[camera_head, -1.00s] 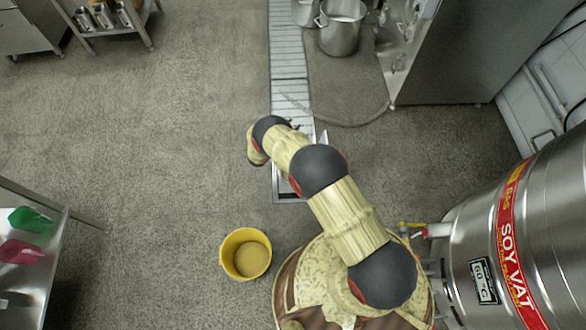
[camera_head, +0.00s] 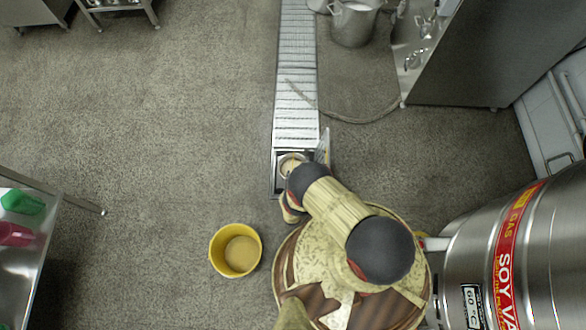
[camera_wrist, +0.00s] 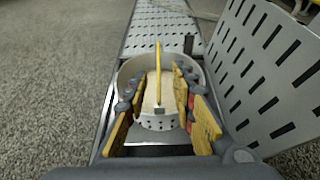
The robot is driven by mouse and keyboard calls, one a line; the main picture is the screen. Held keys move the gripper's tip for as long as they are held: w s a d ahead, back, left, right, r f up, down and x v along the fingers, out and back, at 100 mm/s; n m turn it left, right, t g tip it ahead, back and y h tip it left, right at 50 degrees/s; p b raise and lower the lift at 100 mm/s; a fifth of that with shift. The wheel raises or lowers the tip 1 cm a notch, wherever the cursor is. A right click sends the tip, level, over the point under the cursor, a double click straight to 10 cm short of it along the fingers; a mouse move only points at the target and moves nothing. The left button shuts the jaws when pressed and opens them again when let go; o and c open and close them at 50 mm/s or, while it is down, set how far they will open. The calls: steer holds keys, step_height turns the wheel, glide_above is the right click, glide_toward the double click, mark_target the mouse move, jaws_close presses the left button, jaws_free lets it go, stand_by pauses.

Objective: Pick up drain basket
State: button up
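The drain basket (camera_wrist: 135,72) is a pale round tub with small holes low in its wall and a thin upright yellow handle. It sits in the drain opening in the wrist view. In the head view the basket (camera_head: 291,162) shows as a small round rim at the near end of the floor channel, partly hidden by my arm. My gripper (camera_wrist: 157,92) is open in the wrist view, with its yellow-padded fingers on either side of the handle and gaps showing between. I cannot tell how deep the fingertips reach.
A perforated drain cover (camera_wrist: 270,75) stands tilted at the opening's right side. The grated channel (camera_head: 297,80) runs away from it. A yellow bucket (camera_head: 236,250) stands left of my base, and a steel soy vat (camera_head: 545,260) at right.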

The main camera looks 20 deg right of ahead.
steer(key=b+x, duration=0.1)
steer(key=x, duration=0.1)
steer(key=b+x, duration=0.1)
steer(key=x, duration=0.1)
steer(key=b+x, duration=0.1)
steer(key=x, duration=0.2)
steer(key=shift+a+f, duration=0.15)
steer(key=shift+f, duration=0.1)
steer(key=shift+c, duration=0.5)
jaws_close()
steer(key=shift+r, duration=0.1)
stand_by(0.4)
